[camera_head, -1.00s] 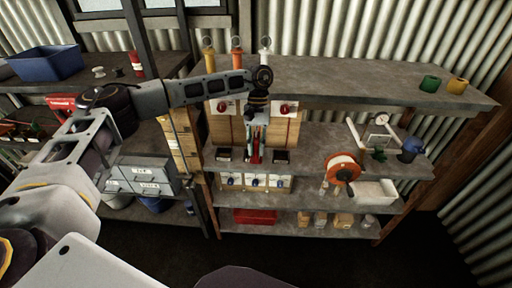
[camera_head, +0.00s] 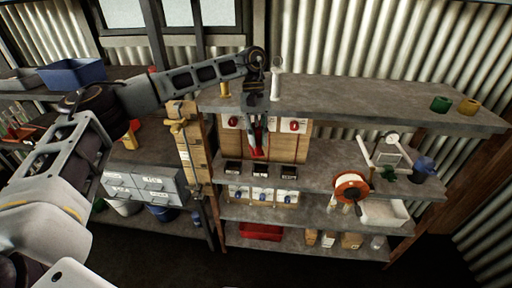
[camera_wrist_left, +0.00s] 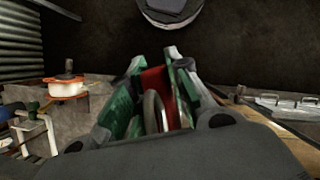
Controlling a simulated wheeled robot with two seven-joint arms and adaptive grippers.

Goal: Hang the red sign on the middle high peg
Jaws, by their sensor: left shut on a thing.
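The red sign (camera_head: 257,138) hangs from my left gripper (camera_head: 254,112) in front of the wooden peg board (camera_head: 271,147). In the left wrist view the green-sided fingers (camera_wrist_left: 155,88) are shut on the red sign (camera_wrist_left: 153,80), with a pale ring (camera_wrist_left: 153,112) beside it. White plates with red knobs (camera_head: 233,122) show on the board to either side of the gripper. The middle high peg is hidden behind the gripper and sign; whether the sign touches it, I cannot tell. My right gripper is not in view.
The top shelf (camera_head: 370,97) runs above the board, with a white cylinder (camera_head: 276,82) close right of my wrist and a yellow one (camera_head: 225,88) to its left. Dark-fronted boxes (camera_head: 260,170) stand below the sign.

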